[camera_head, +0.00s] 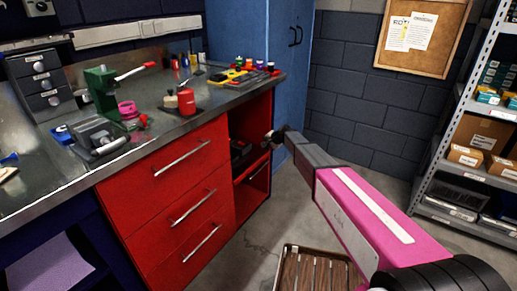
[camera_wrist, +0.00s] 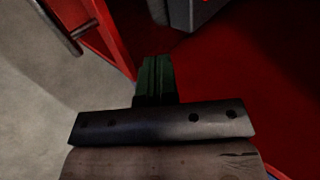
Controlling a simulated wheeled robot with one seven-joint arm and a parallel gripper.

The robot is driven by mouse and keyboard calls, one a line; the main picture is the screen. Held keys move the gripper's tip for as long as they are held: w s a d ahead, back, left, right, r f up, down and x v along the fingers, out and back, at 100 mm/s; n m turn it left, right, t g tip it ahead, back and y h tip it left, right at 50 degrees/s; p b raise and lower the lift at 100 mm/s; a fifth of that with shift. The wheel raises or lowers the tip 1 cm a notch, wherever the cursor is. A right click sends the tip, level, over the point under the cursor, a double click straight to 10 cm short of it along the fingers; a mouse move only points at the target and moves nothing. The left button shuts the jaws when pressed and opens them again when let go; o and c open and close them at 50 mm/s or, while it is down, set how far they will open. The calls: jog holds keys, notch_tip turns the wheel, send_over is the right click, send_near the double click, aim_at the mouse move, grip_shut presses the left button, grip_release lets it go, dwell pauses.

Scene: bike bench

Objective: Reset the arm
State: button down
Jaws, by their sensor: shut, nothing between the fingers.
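My gripper (camera_head: 272,137) is at the end of my pink and grey arm, at the open bay (camera_head: 251,112) of the red cabinet. In the wrist view my gripper (camera_wrist: 155,80) shows as a narrow dark green tip beyond a dark bar with holes. It is shut and empty. In that view it points into the red interior, with a red panel and metal handle at the upper left and a grey object (camera_wrist: 190,12) at the top. Whether the tip touches the cabinet cannot be told.
The steel-topped bench (camera_head: 50,195) carries a green press (camera_head: 102,92), a red can (camera_head: 186,101) and several tools. A blue locker (camera_head: 290,60) stands behind. Metal shelving (camera_head: 430,160) is at the right. A slatted wooden piece (camera_head: 312,272) is low in front. Floor between is clear.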

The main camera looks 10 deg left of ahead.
jog(key=s+d+r+n+g+h, duration=0.1)
jog(key=s+d+h, duration=0.3)
jog(key=s+d, duration=1.4)
jog(key=s+d+r+n+g+h, duration=0.1)
jog(key=s+d+n+g+h, duration=0.1)
jog(key=s+d, duration=1.7)
jog(key=d+n+h, duration=0.1)
jog(key=d+h, duration=0.1)
jog(key=d, duration=0.6)
jog(key=shift+s+h, duration=0.15)
jog(key=shift+h, duration=0.25)
